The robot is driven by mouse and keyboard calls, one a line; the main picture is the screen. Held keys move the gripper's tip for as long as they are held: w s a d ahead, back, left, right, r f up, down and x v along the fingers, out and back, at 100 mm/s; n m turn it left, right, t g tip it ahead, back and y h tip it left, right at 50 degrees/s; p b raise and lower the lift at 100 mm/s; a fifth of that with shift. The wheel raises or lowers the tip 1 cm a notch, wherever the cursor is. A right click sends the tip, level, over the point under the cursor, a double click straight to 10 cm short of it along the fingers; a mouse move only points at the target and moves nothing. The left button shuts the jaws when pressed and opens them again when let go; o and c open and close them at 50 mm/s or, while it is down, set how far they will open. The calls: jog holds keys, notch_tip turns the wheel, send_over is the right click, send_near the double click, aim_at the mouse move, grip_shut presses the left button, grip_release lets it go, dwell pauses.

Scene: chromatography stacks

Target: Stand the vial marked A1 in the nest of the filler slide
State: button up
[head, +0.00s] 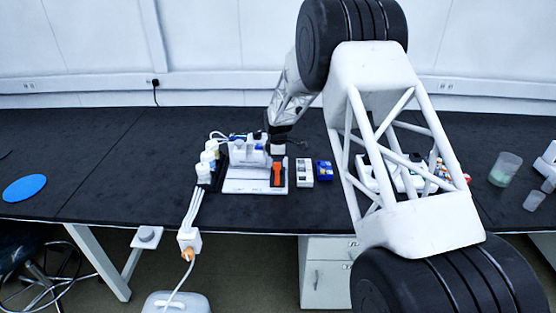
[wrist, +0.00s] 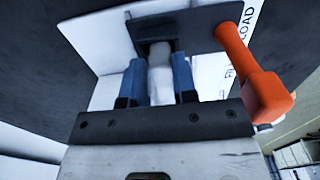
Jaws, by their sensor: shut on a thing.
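My gripper (wrist: 160,68) is shut on a white vial (wrist: 160,85), which sits between its two blue fingers in the wrist view. No marking on the vial is readable. The vial's far end is at a notch in a dark bracket (wrist: 203,26) of the filler slide; I cannot tell whether it is seated. An orange handle (wrist: 240,62) is just right of the fingers. In the head view my gripper (head: 277,146) is over the right part of the white filler station (head: 240,186), behind the orange handle (head: 277,175); the vial is hidden there.
A white box (head: 304,170) and a blue rack (head: 324,170) stand right of the station. My arm covers much of the right side. A beaker (head: 504,169) stands far right.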

jog(key=shift+f, duration=0.35)
dwell(0.3)
jog(key=o, duration=1)
jog(key=shift+r, duration=4)
jog(key=shift+r, duration=0.1)
